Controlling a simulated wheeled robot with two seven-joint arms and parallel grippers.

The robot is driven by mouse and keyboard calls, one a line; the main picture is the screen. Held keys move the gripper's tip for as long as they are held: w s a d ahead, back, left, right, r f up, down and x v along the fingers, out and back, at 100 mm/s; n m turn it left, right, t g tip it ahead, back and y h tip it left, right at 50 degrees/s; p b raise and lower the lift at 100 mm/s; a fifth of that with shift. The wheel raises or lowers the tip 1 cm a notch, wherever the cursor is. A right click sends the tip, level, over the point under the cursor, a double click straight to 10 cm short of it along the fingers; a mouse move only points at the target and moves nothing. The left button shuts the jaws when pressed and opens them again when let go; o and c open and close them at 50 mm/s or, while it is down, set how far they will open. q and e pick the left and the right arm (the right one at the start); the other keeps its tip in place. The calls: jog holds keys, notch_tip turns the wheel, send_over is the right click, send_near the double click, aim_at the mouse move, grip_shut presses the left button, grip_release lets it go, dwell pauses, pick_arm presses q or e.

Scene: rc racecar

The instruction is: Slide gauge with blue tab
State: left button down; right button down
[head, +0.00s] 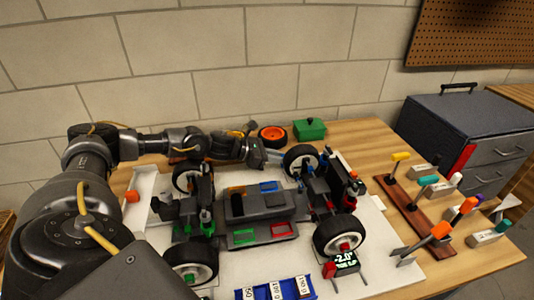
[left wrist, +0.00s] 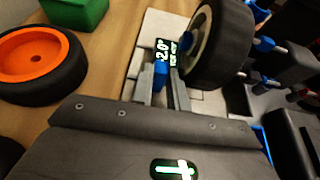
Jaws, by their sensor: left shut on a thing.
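The gauge with the blue tab (left wrist: 161,72) stands beside a black-tyred wheel (left wrist: 218,40) of the car in the left wrist view. Its small dark display (left wrist: 168,50) reads about -2.0. My left gripper (left wrist: 163,92) is shut on the blue tab, with a finger on either side. In the head view my left gripper (head: 278,157) reaches behind the car (head: 260,205) to the far front wheel (head: 301,161); the blue-tab gauge is not clear there. A second gauge with a red tab (head: 329,270) stands by the near wheel (head: 339,235), also reading about -2.0. My right gripper is not in view.
A spare orange-hubbed wheel (head: 272,135) and a green box (head: 309,129) lie behind the car. A wooden rack (head: 415,216) of coloured-handled tools stands at right. A blue tray (head: 275,289) sits in front. A grey drawer cabinet (head: 465,130) is at the back right.

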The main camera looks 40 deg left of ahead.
pick_arm(q)
jog(key=shift+s+d+f, duration=0.1)
jog(key=shift+d, duration=0.1)
jog(key=c, duration=1.4)
grip_release()
jog(key=shift+o, duration=0.2)
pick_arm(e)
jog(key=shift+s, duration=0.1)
